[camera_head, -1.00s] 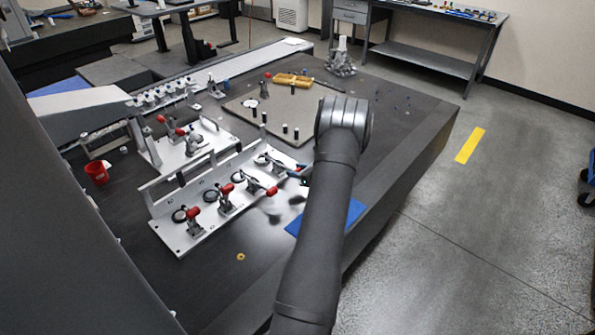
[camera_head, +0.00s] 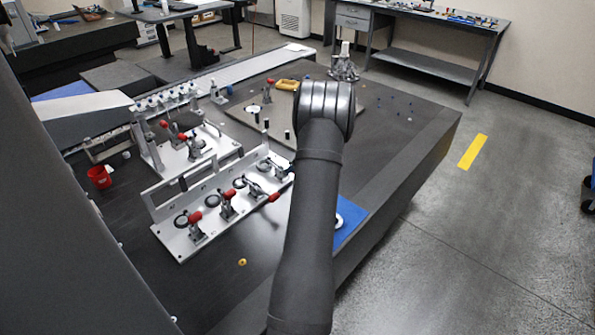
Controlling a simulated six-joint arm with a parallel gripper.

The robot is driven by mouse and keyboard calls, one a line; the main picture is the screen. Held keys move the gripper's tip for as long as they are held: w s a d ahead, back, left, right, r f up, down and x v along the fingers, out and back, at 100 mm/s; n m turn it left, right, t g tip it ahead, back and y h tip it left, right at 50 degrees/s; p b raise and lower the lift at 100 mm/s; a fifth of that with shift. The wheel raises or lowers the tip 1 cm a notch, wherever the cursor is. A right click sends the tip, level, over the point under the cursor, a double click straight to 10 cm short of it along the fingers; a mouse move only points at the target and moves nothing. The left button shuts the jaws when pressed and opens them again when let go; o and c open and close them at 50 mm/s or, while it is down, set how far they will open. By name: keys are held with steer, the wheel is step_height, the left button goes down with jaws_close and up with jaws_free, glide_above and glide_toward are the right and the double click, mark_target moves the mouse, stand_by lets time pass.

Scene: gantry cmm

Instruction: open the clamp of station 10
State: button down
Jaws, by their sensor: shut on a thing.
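The white clamp fixture (camera_head: 180,250) stands on the dark table with a row of toggle clamps. The near clamp (camera_head: 196,226) and the second clamp (camera_head: 227,205) have their red handles raised. The third clamp (camera_head: 254,187) has its red handle (camera_head: 273,197) lying low toward the front right. The far clamp (camera_head: 279,167) is partly behind my arm, and its handle is hidden. Station numbers are too small to read, so I cannot tell which is station 10. My gripper is hidden behind my own arm near the fixture's right end.
A second fixture (camera_head: 203,160) with red-handled clamps stands behind. A red cup (camera_head: 99,177) is at left. A blue mat (camera_head: 350,233) with a white ring (camera_head: 338,221) lies right of my arm. A yellow ring (camera_head: 242,262) lies on the clear front table.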

steer(key=shift+w+a+r+g+h, duration=0.85)
steer(key=shift+w+r+g+h, duration=0.1)
steer(key=shift+g+h, duration=0.25)
steer(key=shift+w+a+r+g+h, duration=0.25)
steer(key=shift+w+a+g+h, duration=0.25)
steer(key=shift+g+h, duration=0.2)
steer(key=shift+w+a+r+g+h, duration=0.2)
steer(key=shift+w+a+g+h, duration=0.25)
steer(key=shift+g+h, duration=0.2)
steer(key=c, duration=0.9)
jaws_free()
steer(key=r, duration=1.1)
steer(key=s+d+r, duration=0.1)
steer(key=r, duration=0.5)
steer(key=shift+s+r, duration=0.1)
steer(key=shift+r, duration=0.1)
steer(key=shift+f, duration=0.15)
steer(key=f, duration=1.1)
steer(key=w+a+f, duration=0.1)
steer(key=f, duration=0.5)
steer(key=shift+f, duration=0.1)
